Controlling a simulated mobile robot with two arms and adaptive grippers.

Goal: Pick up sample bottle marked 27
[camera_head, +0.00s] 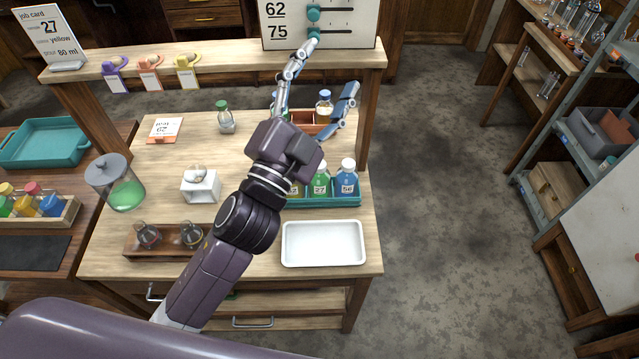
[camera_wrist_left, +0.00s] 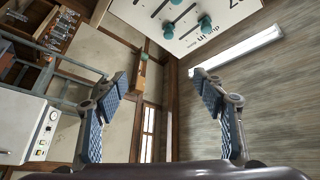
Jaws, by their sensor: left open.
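The sample bottle marked 27 (camera_head: 320,181) is green with a white cap. It stands upright in a teal rack (camera_head: 325,201) on the wooden table, left of a blue bottle marked 56 (camera_head: 346,180). Another bottle (camera_head: 296,189) on its left is partly hidden by my arm. My left gripper (camera_head: 332,66) is open and empty, raised beyond the rack with its fingers pointing away from it. In the left wrist view the open gripper (camera_wrist_left: 158,84) has nothing between its fingers, and bottle 27 does not show. My right gripper is in neither view.
A white tray (camera_head: 323,244) lies in front of the rack. A wooden rack (camera_head: 316,128) with bottles stands behind it, partly hidden. A shelf (camera_head: 220,52) and a white panel with teal knobs (camera_head: 361,25) are at the back. A job card (camera_head: 48,38) reads 27. Floor to the right is clear.

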